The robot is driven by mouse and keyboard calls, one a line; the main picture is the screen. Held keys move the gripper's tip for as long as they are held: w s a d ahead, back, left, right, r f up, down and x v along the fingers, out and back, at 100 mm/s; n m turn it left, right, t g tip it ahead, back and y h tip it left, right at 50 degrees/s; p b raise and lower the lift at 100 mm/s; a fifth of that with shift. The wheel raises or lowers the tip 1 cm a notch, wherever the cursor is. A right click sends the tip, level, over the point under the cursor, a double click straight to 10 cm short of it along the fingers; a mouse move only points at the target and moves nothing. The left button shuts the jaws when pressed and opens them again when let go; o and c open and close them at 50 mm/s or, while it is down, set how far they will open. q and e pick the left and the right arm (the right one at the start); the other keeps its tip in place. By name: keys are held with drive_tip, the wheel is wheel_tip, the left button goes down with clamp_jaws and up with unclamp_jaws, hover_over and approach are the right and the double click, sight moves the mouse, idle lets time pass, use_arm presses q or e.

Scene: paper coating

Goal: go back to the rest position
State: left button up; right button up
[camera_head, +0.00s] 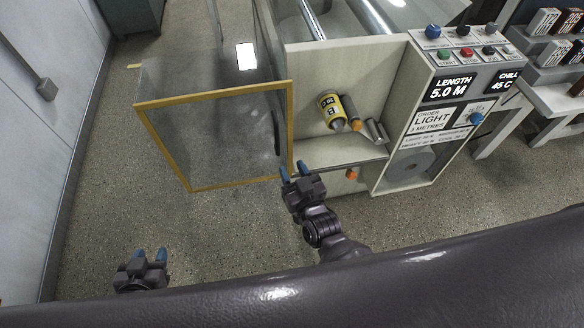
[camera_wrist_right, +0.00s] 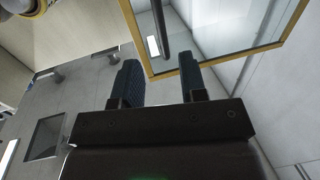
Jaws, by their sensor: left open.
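My left gripper (camera_head: 149,256) is at the lower left of the head view, over bare floor. Its blue fingertips stand apart with nothing between them. My right gripper (camera_head: 294,171) is near the middle of the head view, by the front edge of the machine's shelf and the lower right corner of the glass door. In the right wrist view its two blue fingers (camera_wrist_right: 161,82) are apart and empty.
The yellow-framed glass door (camera_head: 213,96) stands open left of the coating machine (camera_head: 345,55). A yellow can (camera_head: 331,108) and small cylinders (camera_head: 374,130) are in the machine's recess. A control panel (camera_head: 465,70) is on the right. Floor at left is clear.

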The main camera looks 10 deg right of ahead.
drive_tip(key=shift+f, duration=0.1)
idle(0.3)
drive_tip(key=s+d+f+g+h, duration=0.1)
drive_tip(key=s+d+g+h, duration=0.1)
drive_tip(key=s+d, duration=0.5)
drive_tip(key=s+d+f+m+g+h, duration=0.1)
drive_tip(key=s+d+g+h, duration=0.1)
drive_tip(key=s+d, duration=0.6)
drive_tip(key=d+g, duration=0.1)
drive_tip(key=d, duration=0.4)
drive_tip(key=shift+s+f+m+g, duration=0.2)
drive_tip(key=shift+f+m+g, duration=0.1)
drive_tip(key=shift+g, duration=0.1)
